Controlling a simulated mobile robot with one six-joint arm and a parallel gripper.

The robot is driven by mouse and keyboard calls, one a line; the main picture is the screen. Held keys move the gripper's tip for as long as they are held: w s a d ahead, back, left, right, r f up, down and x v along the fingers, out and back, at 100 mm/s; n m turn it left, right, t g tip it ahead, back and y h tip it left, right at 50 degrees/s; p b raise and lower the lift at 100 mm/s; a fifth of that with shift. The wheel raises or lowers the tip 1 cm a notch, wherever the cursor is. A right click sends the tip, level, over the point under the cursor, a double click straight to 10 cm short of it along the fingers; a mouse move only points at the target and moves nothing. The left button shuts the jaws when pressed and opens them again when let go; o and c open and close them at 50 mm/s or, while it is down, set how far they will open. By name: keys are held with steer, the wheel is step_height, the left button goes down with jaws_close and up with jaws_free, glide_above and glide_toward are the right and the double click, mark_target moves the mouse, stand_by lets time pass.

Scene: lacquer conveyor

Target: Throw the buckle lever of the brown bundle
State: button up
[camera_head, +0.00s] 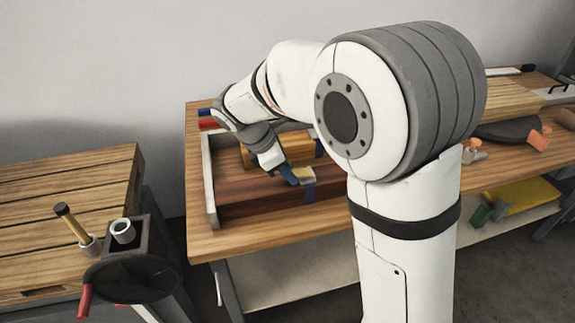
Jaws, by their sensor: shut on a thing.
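The brown bundle (252,200) is a dark reddish-brown block lying in the front of a shallow tray (208,185) on the workbench. A blue strap (308,191) crosses its right part. A small tan buckle lever (305,174) sits at the top of this strap. My gripper (291,175) reaches down from the upper left, with its blue tips at the lever. It is shut on the lever, though the contact is small and partly hidden. My arm covers the right end of the tray.
A lighter orange-brown bundle (262,153) with its own blue strap lies behind. Red and blue items (207,124) lie at the bench's back left corner. A slatted table (70,190) with a dark vise-like fixture (130,265) stands left. An orange clamp (540,138) lies right.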

steer(key=shift+f, duration=0.1)
steer(key=o, duration=1)
steer(key=p+v, duration=0.1)
steer(key=v, duration=0.7)
